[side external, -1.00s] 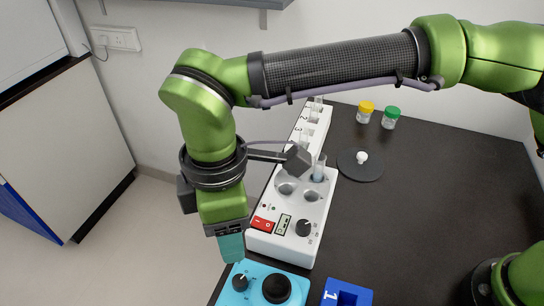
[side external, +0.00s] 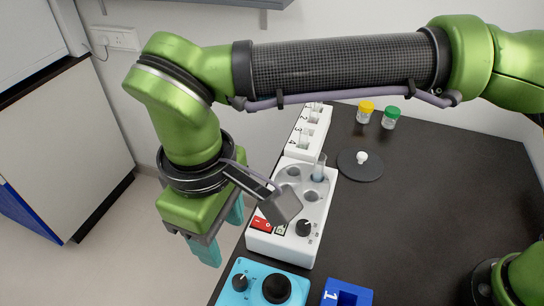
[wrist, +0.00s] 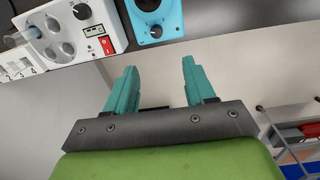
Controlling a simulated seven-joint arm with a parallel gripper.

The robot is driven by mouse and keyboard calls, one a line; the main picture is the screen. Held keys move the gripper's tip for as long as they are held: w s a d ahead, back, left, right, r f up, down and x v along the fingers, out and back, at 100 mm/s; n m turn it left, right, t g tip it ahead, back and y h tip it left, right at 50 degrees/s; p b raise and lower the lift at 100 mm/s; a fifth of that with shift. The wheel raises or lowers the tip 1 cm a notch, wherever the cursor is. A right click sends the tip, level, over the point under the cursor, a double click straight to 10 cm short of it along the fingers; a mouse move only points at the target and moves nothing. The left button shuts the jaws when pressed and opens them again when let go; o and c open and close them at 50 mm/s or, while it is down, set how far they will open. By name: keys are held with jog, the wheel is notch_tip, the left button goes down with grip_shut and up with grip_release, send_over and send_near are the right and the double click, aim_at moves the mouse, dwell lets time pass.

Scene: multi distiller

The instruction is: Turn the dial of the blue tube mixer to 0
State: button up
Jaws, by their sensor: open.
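The blue tube mixer (side external: 256,268) sits at the front edge of the dark table, partly cut off by the bottom of the side view. It carries a small black dial (side external: 240,282) on its left and a larger round black part (side external: 277,288) on its right. In the wrist view the mixer (wrist: 172,24) is at the top, with its dial (wrist: 156,31) near its lower edge. The dial's setting is too small to read. My gripper (side external: 222,235) is open and empty, left of and above the mixer, beyond the table edge. In the wrist view its fingers (wrist: 160,68) are apart, below the dial.
A white device (side external: 285,243) with a red switch, a display and its own black knob (side external: 303,228) stands behind the mixer and holds a tube (side external: 318,172). A blue block (side external: 333,289) marked 1 is right of the mixer. The table's right side is mostly clear.

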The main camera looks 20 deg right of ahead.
jog(key=m, duration=0.6)
send_near(240, 281)
notch_tip(240, 281, down, 8)
jog(key=shift+d+f, duration=0.1)
jog(key=shift+f, duration=0.15)
grip_shut()
jog(key=shift+n, duration=2.2)
grip_release()
